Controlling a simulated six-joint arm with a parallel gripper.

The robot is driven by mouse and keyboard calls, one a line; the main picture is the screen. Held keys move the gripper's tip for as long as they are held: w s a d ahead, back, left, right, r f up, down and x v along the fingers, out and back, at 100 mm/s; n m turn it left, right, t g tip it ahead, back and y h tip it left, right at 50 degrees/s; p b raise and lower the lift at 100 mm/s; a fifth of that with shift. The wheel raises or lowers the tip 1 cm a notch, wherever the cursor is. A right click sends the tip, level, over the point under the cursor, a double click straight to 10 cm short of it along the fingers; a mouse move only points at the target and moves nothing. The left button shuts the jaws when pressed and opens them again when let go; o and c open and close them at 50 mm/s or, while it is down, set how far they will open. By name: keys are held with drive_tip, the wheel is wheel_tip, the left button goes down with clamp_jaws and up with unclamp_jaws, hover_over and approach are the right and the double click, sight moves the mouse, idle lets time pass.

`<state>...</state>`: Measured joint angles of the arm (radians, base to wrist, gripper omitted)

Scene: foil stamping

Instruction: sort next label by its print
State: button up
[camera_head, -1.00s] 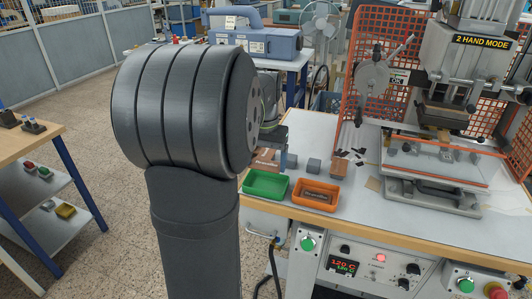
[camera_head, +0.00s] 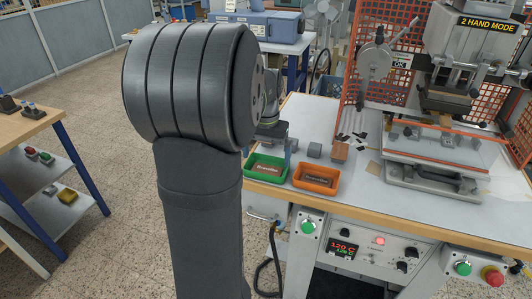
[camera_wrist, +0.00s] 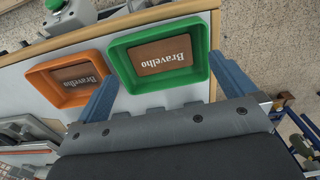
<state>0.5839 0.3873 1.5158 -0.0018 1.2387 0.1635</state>
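The green tray (camera_head: 251,176) stands at the table's front left, and it also shows in the wrist view (camera_wrist: 143,108). A brown label (camera_wrist: 162,54) printed "Bravelho" in pale letters lies in it. The orange tray (camera_head: 334,189) beside it, also in the wrist view (camera_wrist: 37,78), holds another brown label (camera_wrist: 79,76) with "Bravelho" print. My gripper (camera_wrist: 164,67) is open and empty, its blue fingers spread wide over the green tray's near side. In the head view my arm hides most of it.
Control buttons line the table's front.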

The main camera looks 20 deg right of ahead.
drive_tip(key=shift+r, duration=0.1)
wheel_tip(320, 180, up, 17)
drive_tip(key=shift+r, duration=0.15)
idle(0.4)
wheel_tip(320, 180, down, 17)
drive_tip(key=shift+f, duration=0.2)
drive_tip(key=shift+r, duration=0.45)
idle(0.5)
